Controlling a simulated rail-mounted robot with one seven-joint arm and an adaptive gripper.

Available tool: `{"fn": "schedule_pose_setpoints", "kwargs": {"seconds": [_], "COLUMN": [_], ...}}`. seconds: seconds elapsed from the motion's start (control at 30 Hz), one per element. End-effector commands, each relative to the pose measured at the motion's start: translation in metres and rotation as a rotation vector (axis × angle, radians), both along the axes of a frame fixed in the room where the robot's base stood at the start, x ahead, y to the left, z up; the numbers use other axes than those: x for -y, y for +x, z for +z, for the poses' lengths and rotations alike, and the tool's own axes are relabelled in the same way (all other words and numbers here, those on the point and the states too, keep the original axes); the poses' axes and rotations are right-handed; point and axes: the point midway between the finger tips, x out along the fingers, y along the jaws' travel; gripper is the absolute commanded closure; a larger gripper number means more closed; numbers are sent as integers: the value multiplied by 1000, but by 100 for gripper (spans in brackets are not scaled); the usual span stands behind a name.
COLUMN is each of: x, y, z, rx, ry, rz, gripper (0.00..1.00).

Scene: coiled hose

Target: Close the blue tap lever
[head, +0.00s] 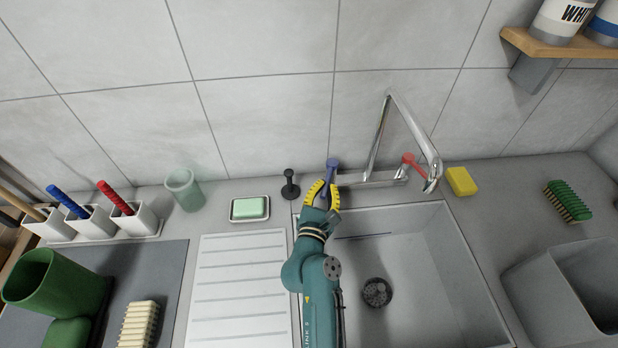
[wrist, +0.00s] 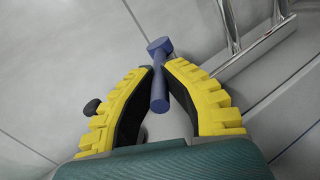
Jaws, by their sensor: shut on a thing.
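The blue tap lever (head: 333,164) is at the left end of the chrome tap (head: 372,178) behind the sink. In the wrist view the blue lever (wrist: 159,77) points toward me, between the yellow-padded fingers. My gripper (head: 325,187) reaches over the back left of the sink, and its fingertips (wrist: 163,67) are shut on the lever from both sides. The tap's red lever (head: 409,159) is at the right end. The lever's lower end is partly between the fingers.
A black knob-topped fitting (head: 290,184) stands close left of my gripper, beside a soap dish (head: 235,215). The tall spout (head: 392,110) rises to the right. A yellow sponge (head: 461,181) lies right of the tap. The sink basin (head: 430,270) is empty.

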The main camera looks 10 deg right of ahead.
Motion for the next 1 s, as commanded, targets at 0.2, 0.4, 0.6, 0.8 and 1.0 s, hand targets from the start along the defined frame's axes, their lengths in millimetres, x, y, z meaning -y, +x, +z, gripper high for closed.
{"fn": "schedule_pose_setpoints", "kwargs": {"seconds": [0.2, 0.4, 0.6, 0.8, 1.0], "x": [-2, -2, -4, -16, -34], "y": [1, 1, -3, -32, -74], "z": [1, 1, 0, -1, -1], "rx": [7, 5, 3, 2, 3], "ry": [-2, -2, -1, -1, -1], "rz": [3, 2, 2, 4, 3], "gripper": [64, 58, 58, 58, 58]}}
